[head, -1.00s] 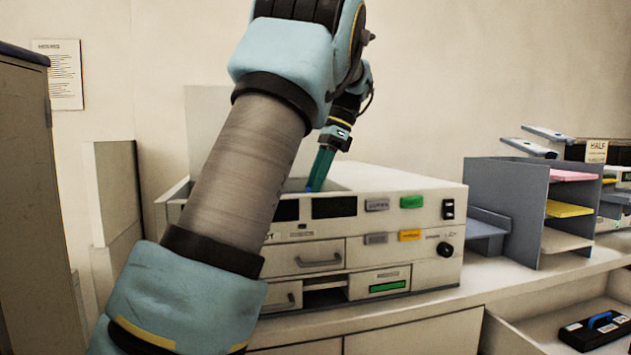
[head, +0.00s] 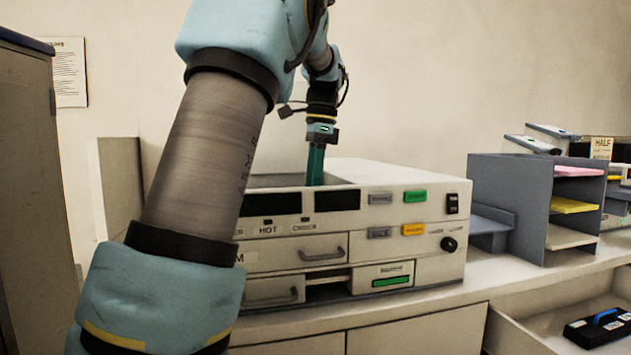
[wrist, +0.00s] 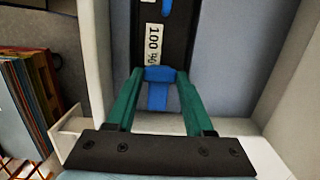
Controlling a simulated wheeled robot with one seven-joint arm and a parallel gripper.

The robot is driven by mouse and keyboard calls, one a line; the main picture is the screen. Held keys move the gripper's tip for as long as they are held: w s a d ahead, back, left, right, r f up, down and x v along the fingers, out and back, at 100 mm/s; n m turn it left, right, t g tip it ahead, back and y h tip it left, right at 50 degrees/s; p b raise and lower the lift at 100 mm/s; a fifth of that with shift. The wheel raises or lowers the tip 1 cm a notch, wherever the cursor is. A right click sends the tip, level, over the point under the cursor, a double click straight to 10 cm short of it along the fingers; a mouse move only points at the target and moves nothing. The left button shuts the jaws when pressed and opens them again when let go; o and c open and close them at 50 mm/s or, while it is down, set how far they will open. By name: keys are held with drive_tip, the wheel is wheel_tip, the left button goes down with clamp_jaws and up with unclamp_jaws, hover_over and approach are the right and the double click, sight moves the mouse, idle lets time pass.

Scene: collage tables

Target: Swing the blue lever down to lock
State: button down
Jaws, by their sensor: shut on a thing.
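The blue lever (wrist: 158,95) shows in the wrist view between the two green fingers of my gripper (wrist: 160,78). The fingers are closed on it near their tips. A black strip (wrist: 150,50) with a "100 %" label lies just beyond the lever, with another blue piece at its top edge. In the head view my gripper (head: 315,180) points straight down into the open recess at the top of the white machine (head: 400,178). The fingertips and the lever are hidden there behind the machine's front panel.
A grey paper sorter (head: 505,180) with coloured sheets stands right of the machine. An open drawer (head: 520,338) below right holds a black case with a blue handle (head: 602,322). In the wrist view, coloured folders (wrist: 30,95) stand at the left, beside the machine's wall.

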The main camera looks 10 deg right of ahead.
drive_tip(key=shift+c, duration=1.4)
unclamp_jaws()
drive_tip(key=shift+r, duration=0.1)
wheel_tip(320, 180, up, 10)
drive_tip(key=d, duration=0.1)
drive_tip(key=shift+d+r, duration=0.2)
drive_tip(key=shift+r, duration=0.05)
